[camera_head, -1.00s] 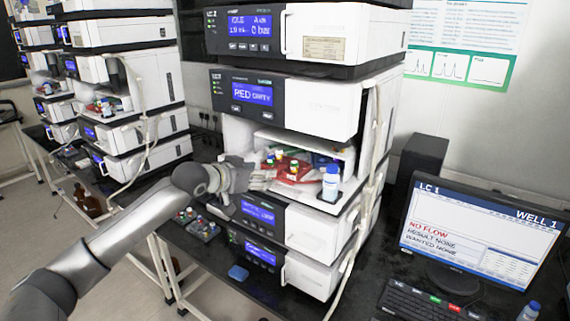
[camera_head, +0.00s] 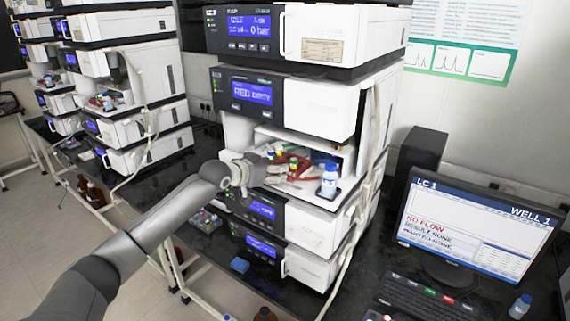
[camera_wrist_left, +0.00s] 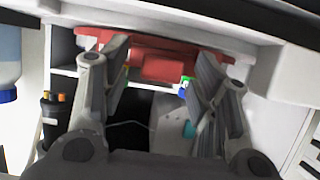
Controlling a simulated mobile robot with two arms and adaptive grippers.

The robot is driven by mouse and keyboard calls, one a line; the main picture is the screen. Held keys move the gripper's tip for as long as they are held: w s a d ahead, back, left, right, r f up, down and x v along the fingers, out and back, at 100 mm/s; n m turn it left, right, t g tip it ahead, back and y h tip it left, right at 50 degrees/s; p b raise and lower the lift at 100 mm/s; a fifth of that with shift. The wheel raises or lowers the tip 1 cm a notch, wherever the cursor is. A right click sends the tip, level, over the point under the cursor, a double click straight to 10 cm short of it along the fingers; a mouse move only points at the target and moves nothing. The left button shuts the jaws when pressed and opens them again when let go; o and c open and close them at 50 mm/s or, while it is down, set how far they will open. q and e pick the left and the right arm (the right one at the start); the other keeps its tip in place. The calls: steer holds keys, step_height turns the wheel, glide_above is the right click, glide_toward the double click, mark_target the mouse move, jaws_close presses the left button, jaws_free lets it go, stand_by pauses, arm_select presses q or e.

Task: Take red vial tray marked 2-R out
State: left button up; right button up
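The red vial tray (camera_head: 302,174) sits in the open bay of the middle instrument, with a few small coloured vials on it. Its marking is not readable. In the left wrist view the red tray (camera_wrist_left: 166,67) spans the space beyond my fingertips, and a red block of it shows between them. My left gripper (camera_head: 264,167) reaches into the bay from the left, at the tray's near side. In the wrist view the left gripper's (camera_wrist_left: 162,62) fingers are apart, with gaps beside the red block. My right gripper is not in view.
A blue-capped bottle (camera_head: 329,182) stands at the bay's right front, close to the tray. White instrument housing (camera_head: 312,107) hangs above the bay. A dark rack of vials (camera_head: 205,220) and a blue object (camera_head: 239,266) lie on the black bench. A monitor (camera_head: 477,238) stands right.

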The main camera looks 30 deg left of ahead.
arm_select(q)
steer(key=c, duration=1.1)
steer(key=shift+o, duration=0.2)
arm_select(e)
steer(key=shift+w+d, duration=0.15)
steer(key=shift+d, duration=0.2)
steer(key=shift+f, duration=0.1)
arm_select(q)
steer(key=shift+w+r+b, duration=0.1)
steer(key=shift+r+b, duration=1.15)
steer(key=shift+r, duration=0.4)
steer(key=r+b+v, duration=0.1)
steer(key=b+v, duration=0.2)
steer(key=v, duration=0.5)
steer(key=w+d+r+b+v, duration=0.1)
steer(key=r+b+v, duration=0.1)
steer(key=v, duration=0.6)
steer(key=shift+d+r+b, duration=0.4)
steer(key=shift+d+b, duration=0.1)
steer(key=shift+b, duration=0.4)
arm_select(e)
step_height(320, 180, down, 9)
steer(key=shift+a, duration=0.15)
